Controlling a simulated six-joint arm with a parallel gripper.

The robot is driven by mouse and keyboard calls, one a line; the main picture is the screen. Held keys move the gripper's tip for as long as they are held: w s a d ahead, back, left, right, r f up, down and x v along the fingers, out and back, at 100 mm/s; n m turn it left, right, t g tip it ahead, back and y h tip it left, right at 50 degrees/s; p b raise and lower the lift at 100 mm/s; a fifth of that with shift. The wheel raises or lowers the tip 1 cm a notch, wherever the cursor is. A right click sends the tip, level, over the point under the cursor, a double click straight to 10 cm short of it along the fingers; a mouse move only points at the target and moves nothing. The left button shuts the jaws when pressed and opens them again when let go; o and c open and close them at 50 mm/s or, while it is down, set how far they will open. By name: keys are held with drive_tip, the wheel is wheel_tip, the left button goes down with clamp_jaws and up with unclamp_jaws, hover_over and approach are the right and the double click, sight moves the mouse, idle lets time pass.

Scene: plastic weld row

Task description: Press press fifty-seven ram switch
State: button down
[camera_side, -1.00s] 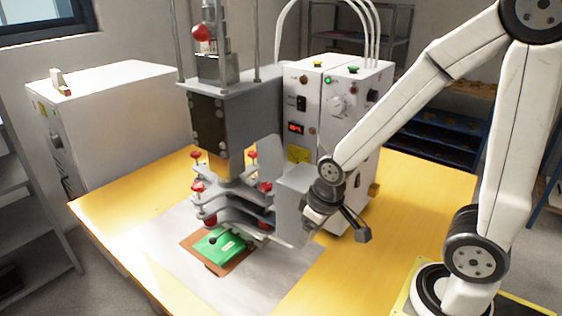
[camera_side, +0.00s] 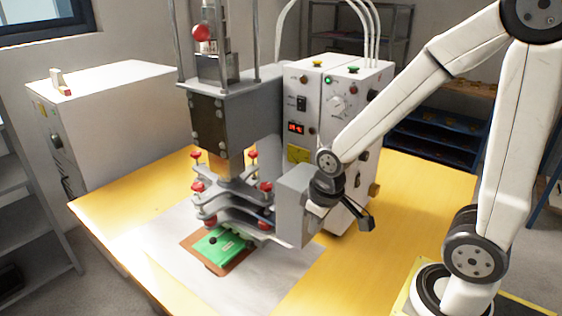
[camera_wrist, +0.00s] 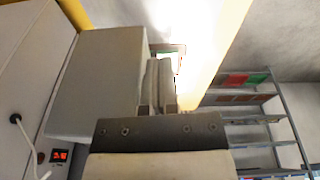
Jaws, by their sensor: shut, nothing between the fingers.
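The press (camera_side: 215,122) stands in the middle of the table, with a grey column and red-knobbed plates above a green part (camera_side: 220,246) on a brown plate. Its white control box (camera_side: 318,85) behind carries several buttons, a dial, a black switch (camera_side: 301,103) and a lit red display. I cannot tell which control is the ram switch. My gripper (camera_wrist: 160,62) is shut and empty in the wrist view, its fingers beside a grey housing (camera_wrist: 100,85). In the side view my wrist is right of the grey housing (camera_side: 293,205); the fingertips are hidden there.
Shelves (camera_side: 435,135) with blue trays stand at the back right. The yellow table (camera_side: 415,200) is clear to the right of the press. White hoses rise from the control box.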

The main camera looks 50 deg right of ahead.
sight(297, 99)
drive_tip(key=w+d+r+n+g+h, duration=0.2)
drive_tip(key=w+d+r+n, duration=0.1)
drive_tip(key=d+r, duration=0.6)
drive_tip(key=w+d+r+m+t+h, duration=0.2)
drive_tip(key=w+r, duration=0.4)
drive_tip(key=r, duration=0.1)
drive_tip(key=w+d+r+m+t+h, duration=0.1)
drive_tip(key=w+d+r+m+t, duration=0.1)
drive_tip(key=w+r, duration=0.5)
drive_tip(key=shift+w+d+r+m+t+h, duration=0.3)
drive_tip(key=shift+r+m+t+h, duration=0.1)
drive_tip(key=shift+r+m, duration=0.2)
drive_tip(key=shift+f, duration=0.1)
drive_tip(key=w+d+f, duration=0.1)
drive_tip(key=d+f, duration=0.1)
drive_tip(key=w+d+f, duration=0.1)
drive_tip(key=d+f, duration=0.2)
drive_tip(key=w+d+f, duration=0.2)
drive_tip(key=shift+d+f, duration=0.2)
drive_tip(key=shift+d, duration=0.2)
drive_tip(key=shift+d+r, duration=0.1)
drive_tip(key=shift+d, duration=0.45)
